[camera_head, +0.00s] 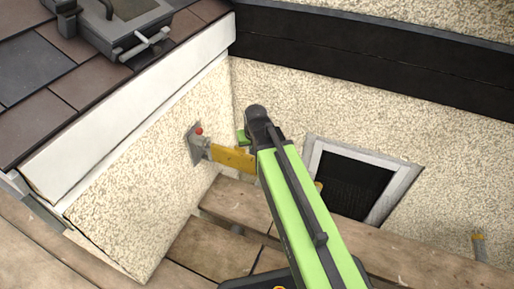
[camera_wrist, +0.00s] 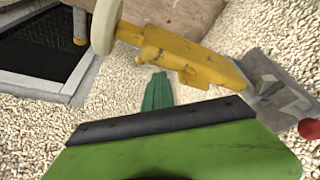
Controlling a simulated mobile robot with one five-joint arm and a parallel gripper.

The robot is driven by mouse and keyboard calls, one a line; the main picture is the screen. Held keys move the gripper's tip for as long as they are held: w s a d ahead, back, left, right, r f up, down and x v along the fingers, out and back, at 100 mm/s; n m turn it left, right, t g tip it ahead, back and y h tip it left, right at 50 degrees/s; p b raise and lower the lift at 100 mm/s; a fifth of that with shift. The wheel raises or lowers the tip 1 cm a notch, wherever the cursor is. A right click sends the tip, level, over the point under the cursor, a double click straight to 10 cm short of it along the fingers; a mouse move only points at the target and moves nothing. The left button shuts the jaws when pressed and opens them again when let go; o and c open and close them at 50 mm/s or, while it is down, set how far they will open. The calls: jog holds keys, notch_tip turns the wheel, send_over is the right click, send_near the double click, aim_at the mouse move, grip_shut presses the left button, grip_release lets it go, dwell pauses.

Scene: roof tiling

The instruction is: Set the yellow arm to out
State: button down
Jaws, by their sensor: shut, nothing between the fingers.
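The yellow arm (camera_head: 233,157) sticks out from a grey bracket (camera_head: 196,145) with a red knob (camera_head: 198,131) on the left rough wall. Its far part is hidden behind my green arm in the head view. In the wrist view the yellow arm (camera_wrist: 190,58) runs from the bracket (camera_wrist: 268,82) at right to a pale round piece (camera_wrist: 105,25) at upper left. The red knob (camera_wrist: 309,128) shows at the right edge. My gripper (camera_head: 243,137) is shut and empty, close to the yellow arm in the head view. Its green tip (camera_wrist: 157,92) shows below the yellow arm; I cannot tell whether they touch.
A grey-framed dark opening (camera_head: 352,180) is in the back wall, with a small yellow piece (camera_head: 318,186) near its left side. Wooden planks (camera_head: 215,245) lie below. A grey box (camera_head: 120,20) sits on the roof tiles at upper left. A small yellow-topped post (camera_head: 478,242) stands at right.

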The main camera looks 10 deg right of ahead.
jog(key=a+p+v, duration=0.2)
jog(key=p+v, duration=0.5)
jog(key=v, duration=0.2)
jog(key=shift+w+r, duration=0.2)
jog(key=shift+r, duration=0.05)
jog(key=shift+p, duration=0.3)
jog(key=s+d+g+p, duration=0.2)
jog(key=s+d+g, duration=0.25)
jog(key=s, duration=0.55)
notch_tip(320, 180, up, 38)
jog(key=p, duration=3.7)
jog(key=shift+s+d+r+p, duration=0.15)
jog(key=shift+p, duration=0.2)
jog(key=shift+t, duration=0.25)
